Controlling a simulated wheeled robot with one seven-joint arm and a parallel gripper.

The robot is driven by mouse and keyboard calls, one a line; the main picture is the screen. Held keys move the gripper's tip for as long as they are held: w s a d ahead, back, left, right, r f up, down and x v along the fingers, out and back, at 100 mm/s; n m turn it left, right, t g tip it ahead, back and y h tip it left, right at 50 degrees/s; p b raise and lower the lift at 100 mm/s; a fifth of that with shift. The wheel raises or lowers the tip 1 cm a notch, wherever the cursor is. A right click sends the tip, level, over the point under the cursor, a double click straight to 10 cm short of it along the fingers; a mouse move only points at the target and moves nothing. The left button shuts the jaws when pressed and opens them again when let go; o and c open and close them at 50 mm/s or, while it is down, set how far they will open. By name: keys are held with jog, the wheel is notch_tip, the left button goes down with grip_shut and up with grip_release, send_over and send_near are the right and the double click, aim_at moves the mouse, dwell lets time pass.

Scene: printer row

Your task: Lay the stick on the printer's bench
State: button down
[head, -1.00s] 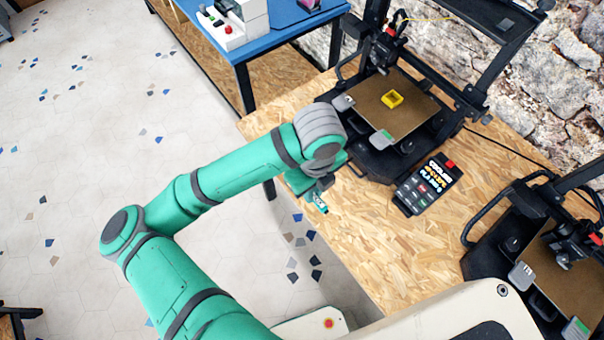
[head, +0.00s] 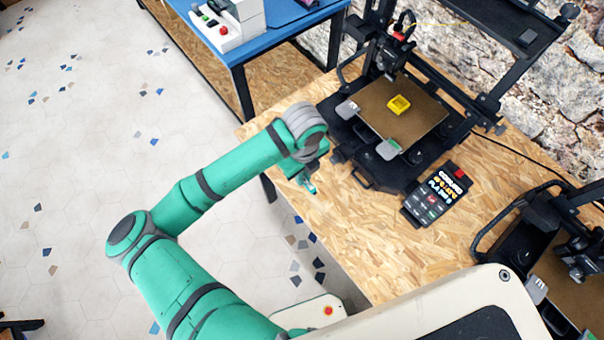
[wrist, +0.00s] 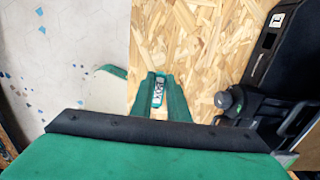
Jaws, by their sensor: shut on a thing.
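The stick (wrist: 158,92) is a small pale grey piece with dark markings, seen end-on in the wrist view. My gripper (wrist: 161,88) is shut on it, with a green finger on each side. In the head view my gripper (head: 309,186) points down near the left edge of the printer's bench (head: 352,232), a wood-chip board top. The bench also shows under the fingers in the wrist view (wrist: 205,65). The stick is hard to make out in the head view, and I cannot tell its height above the board.
A black printer (head: 375,170) with a yellow part (head: 399,104) on its bed stands behind my gripper. A black keypad box (head: 437,195) lies to the right, and a second printer (head: 520,240) is beyond it. Bare board lies between them. A blue table (head: 285,35) stands at the back.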

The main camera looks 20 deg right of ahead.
jog(key=f, duration=0.3)
jog(key=shift+w+f, duration=0.35)
jog(key=shift+w, duration=0.05)
jog(key=shift+s, duration=0.1)
jog(key=shift+f, duration=0.15)
jog(key=c, duration=1.7)
grip_release()
